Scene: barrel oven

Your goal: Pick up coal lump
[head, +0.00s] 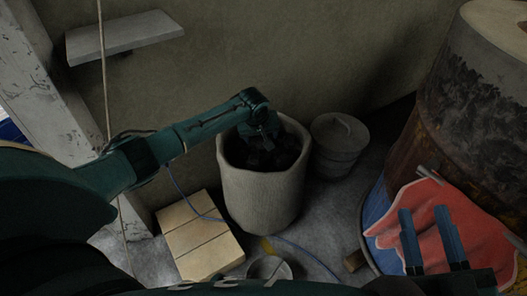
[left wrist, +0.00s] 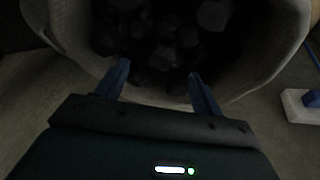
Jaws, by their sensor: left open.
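Several dark coal lumps (head: 262,158) fill a pale, round container (head: 262,200) that stands against the wall. They also show as dim, rounded chunks in the left wrist view (left wrist: 165,55). My left gripper (head: 268,137) is at the container's mouth, above the coal. In the left wrist view its two blue fingers (left wrist: 160,82) are spread apart, with no lump between them. Whether the fingertips touch any coal is too dark to tell. My right gripper (head: 423,210) has its two blue fingers apart above a red cloth, with nothing visibly held.
A lidded grey bucket (head: 340,140) stands right of the container. A rusty barrel (head: 480,120) rises at the right, with the red cloth (head: 455,222) beside it. Pale blocks (head: 200,240) lie on the floor left of the container. A shelf (head: 125,33) juts from the wall.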

